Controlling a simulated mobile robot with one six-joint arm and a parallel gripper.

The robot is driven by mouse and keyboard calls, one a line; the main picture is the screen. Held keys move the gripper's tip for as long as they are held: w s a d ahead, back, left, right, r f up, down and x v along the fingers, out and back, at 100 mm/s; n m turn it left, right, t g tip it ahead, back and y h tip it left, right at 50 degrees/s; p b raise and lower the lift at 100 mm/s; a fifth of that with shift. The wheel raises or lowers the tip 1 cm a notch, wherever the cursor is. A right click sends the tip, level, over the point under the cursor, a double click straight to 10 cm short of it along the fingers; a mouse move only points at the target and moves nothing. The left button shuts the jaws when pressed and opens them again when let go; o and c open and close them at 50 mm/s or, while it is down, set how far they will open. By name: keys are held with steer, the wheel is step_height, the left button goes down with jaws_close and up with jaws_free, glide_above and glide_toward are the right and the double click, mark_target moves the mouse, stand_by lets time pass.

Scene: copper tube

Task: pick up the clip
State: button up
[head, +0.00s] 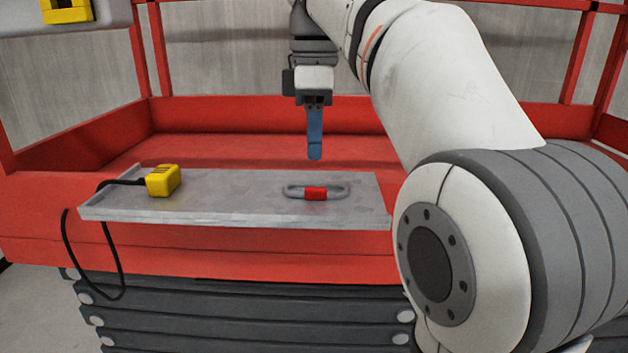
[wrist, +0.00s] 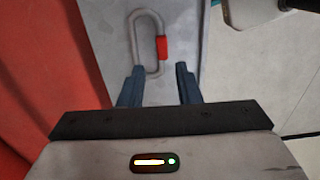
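The clip is a grey metal loop with a red sleeve (head: 316,194), lying flat on the right half of a grey metal tray in the head view. In the wrist view the clip (wrist: 162,48) lies ahead of the fingertips, its near end close to the left finger in the picture. My gripper (head: 315,157) points down above the tray, over the clip's area and apart from it. In the wrist view the blue fingers of my gripper (wrist: 160,68) stand apart with nothing held between them.
The grey tray (head: 230,200) sits on a red lift platform (head: 270,115) with rails around it. A yellow box (head: 163,180) with a black cable stands on the tray's left end. The middle of the tray is clear.

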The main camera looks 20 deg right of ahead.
mark_target(313, 187)
steer(key=shift+s+f, duration=0.35)
steer(key=shift+f, duration=0.5)
steer(key=f, duration=0.4)
steer(key=shift+w+a+f, duration=0.15)
steer(key=shift+w, duration=0.25)
steer(key=shift+f, duration=0.65)
steer(key=shift+s, duration=0.1)
jaws_close()
